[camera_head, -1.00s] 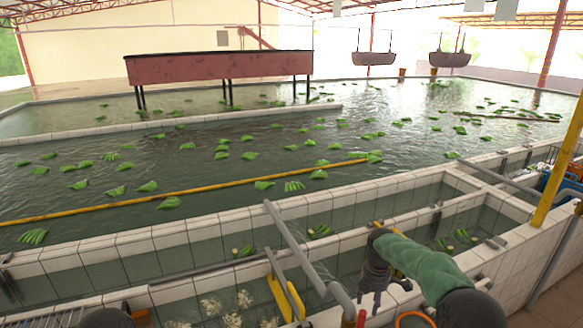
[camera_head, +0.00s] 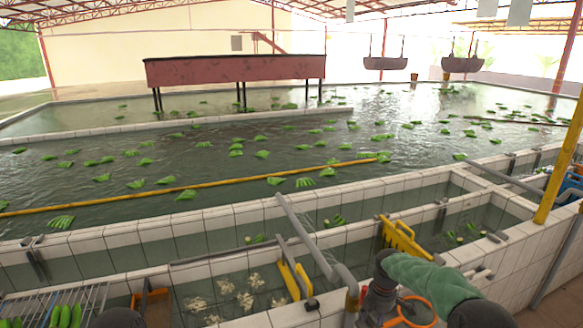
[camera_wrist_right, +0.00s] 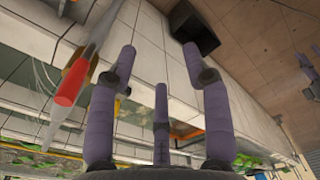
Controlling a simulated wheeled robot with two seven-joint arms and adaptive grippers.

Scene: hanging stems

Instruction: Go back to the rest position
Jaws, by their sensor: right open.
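My right gripper (camera_head: 372,302) is low at the bottom of the head view, in front of the tiled basin wall, at the end of my green-sleeved arm. In the right wrist view the right gripper (camera_wrist_right: 160,62) has its purple-grey fingers spread apart with nothing between them. The tiled wall and floor show behind them. A dark rounded part of my left arm shows at the bottom left edge of the head view. My left gripper is out of sight.
Tiled basins (camera_head: 165,240) with water and green banana bunches lie ahead. A grey pipe (camera_head: 305,235) and a yellow rack (camera_head: 403,238) are near my right arm. A wire rack (camera_head: 80,295) with bananas is at lower left. An orange ring (camera_head: 415,312) is beside the right gripper.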

